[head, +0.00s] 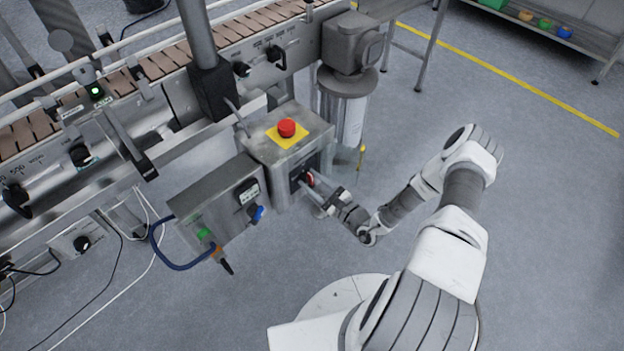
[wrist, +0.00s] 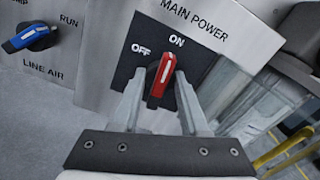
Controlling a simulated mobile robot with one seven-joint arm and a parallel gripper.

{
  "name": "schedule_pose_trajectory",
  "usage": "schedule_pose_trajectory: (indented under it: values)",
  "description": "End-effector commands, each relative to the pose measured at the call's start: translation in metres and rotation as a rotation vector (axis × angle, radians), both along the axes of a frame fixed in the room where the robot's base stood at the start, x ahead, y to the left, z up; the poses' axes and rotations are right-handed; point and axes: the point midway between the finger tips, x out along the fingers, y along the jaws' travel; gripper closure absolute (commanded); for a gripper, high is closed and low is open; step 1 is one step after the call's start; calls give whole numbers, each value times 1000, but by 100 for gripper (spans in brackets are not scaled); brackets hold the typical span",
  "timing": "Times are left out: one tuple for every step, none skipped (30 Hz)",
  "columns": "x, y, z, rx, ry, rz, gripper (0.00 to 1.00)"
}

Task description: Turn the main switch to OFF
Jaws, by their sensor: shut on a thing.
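The main switch is a red rotary handle with a white line (wrist: 161,78) on a black plate marked OFF and ON, under the words MAIN POWER in the wrist view. Its white line points up toward ON, with OFF to its left. In the head view the red handle (head: 309,179) sits on the side of the grey control box (head: 290,150). My gripper (wrist: 160,98) has its two fingers on either side of the handle, shut on it. In the head view my gripper (head: 318,188) reaches the box from the lower right.
A blue LINE AIR knob (wrist: 30,38) is left of the switch in the wrist view. A red emergency button (head: 287,128) on a yellow plate tops the box. A smaller box (head: 215,205) with a blue hose stands to the left.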

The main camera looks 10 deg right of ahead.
Motion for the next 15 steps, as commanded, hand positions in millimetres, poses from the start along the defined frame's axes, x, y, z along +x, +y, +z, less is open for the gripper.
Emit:
schedule_pose_trajectory:
  values:
    - [0, 1, 2, -28, -16, 0, 100]
    - [0, 1, 3, -48, -28, 0, 100]
    - [0, 1, 3, -76, -44, 0, 100]
    - [0, 0, 3, -100, -58, 0, 100]
    - [0, 0, 3, -123, -71, 0, 100]
    - [0, 1, 3, -155, -90, 0, 100]
    - [0, 1, 3, -179, -104, 0, 100]
    - [0, 1, 3, -204, -118, 0, 100]
    - [0, 0, 3, -237, -137, 0, 100]
    - [0, 0, 3, -263, -152, 0, 100]
    - [0, 0, 3, -287, -166, 0, 100]
    - [0, 0, 3, -321, -184, -1, 100]
    - [0, 1, 3, -345, -198, -1, 100]
    - [0, 0, 3, -369, -212, -1, 100]
    - [0, 0, 3, -403, -232, -1, 100]
